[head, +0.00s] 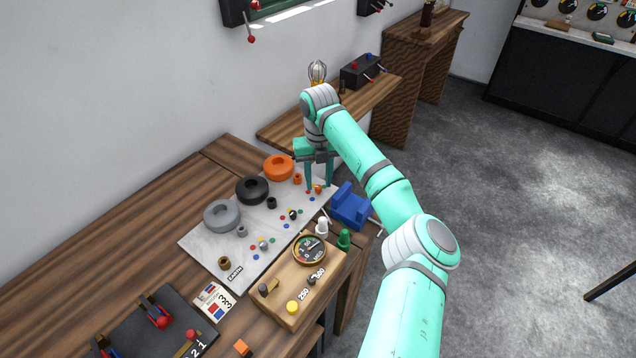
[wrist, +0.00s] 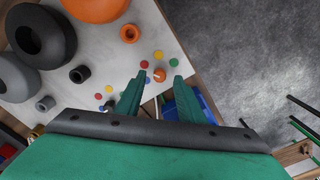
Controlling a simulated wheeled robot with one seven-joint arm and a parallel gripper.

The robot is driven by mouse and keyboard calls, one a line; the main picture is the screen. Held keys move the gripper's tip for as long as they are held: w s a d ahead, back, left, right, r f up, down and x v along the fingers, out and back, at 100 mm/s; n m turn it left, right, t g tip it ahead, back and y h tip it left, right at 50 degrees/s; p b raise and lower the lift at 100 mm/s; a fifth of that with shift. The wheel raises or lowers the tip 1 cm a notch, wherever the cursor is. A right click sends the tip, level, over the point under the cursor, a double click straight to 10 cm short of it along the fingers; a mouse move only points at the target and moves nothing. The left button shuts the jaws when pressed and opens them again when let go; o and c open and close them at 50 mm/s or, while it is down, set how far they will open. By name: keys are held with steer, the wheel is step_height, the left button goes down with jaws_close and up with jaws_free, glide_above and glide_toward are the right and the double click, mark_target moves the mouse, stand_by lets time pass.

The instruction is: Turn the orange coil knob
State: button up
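The orange coil knob (head: 319,189) is a small knob on the light panel (head: 215,262), near the panel's right end. In the wrist view the knob (wrist: 159,75) shows between the fingertips, among red, yellow, green and blue dots. My gripper (head: 319,185) points down over it with its two teal fingers apart. The wrist view shows gaps between the knob and both fingers of my gripper (wrist: 159,76). I cannot tell the exact height of the tips over the panel. The orange coil (head: 278,167) lies behind, with a small orange socket (head: 297,179) beside it.
A black coil (head: 252,190) and a grey coil (head: 221,215) sit left of the orange one, each with its own knob and dots. A blue block-shaped device (head: 350,206) stands close right of my gripper. A wooden meter box (head: 290,300) stands in front.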

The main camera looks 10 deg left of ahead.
steer(key=shift+f, duration=0.8)
steer(key=shift+c, duration=0.3)
jaws_close()
steer(key=shift+n, duration=0.3)
steer(key=n, duration=0.5)
steer(key=shift+w+r+n, duration=0.1)
steer(key=shift+n, duration=0.2)
steer(key=n, duration=0.5)
steer(key=shift+n, duration=0.3)
